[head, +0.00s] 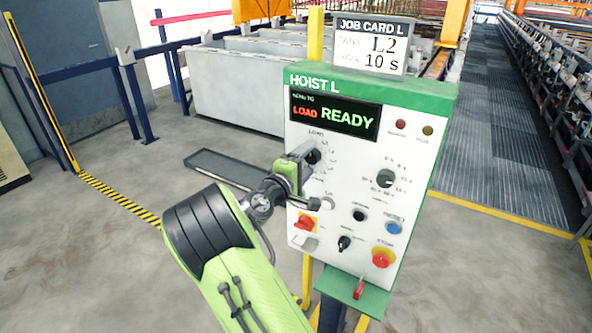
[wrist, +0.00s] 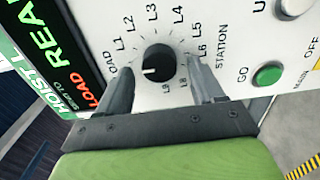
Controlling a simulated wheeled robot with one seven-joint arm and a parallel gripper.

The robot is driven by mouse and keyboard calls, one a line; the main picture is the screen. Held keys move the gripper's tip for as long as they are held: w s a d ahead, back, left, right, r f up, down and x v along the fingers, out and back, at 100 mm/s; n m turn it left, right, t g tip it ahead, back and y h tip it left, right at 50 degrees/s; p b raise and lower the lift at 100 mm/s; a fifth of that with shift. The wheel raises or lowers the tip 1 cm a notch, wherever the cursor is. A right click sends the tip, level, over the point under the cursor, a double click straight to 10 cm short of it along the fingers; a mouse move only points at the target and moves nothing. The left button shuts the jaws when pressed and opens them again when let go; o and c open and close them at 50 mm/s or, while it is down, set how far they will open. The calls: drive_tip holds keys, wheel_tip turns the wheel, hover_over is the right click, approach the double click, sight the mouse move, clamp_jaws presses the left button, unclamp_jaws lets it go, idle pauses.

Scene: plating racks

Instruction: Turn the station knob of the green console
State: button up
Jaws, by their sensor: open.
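The green-topped console (head: 437,95), headed HOIST L, stands in front of me. Its display reads LOAD READY. The black station knob (wrist: 158,62) sits in a ring of labels from LOAD through L1, L2 and on; its white mark points to the LOAD side. In the head view the knob (head: 312,156) is partly hidden by my gripper. My gripper (wrist: 161,78) is open, with one finger on each side of the knob. I cannot tell whether the fingers touch it.
A job card (head: 370,45) on top reads L2 and 10 s. Below the knob are a green GO button (wrist: 268,74) and red switch (head: 305,222). A second dial (head: 386,178), a blue button (head: 393,228) and a red stop button (head: 382,257) are to the right.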

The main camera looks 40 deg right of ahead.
drive_tip(key=b+v, duration=0.1)
drive_tip(key=v, duration=1.4)
drive_tip(key=shift+a, duration=0.15)
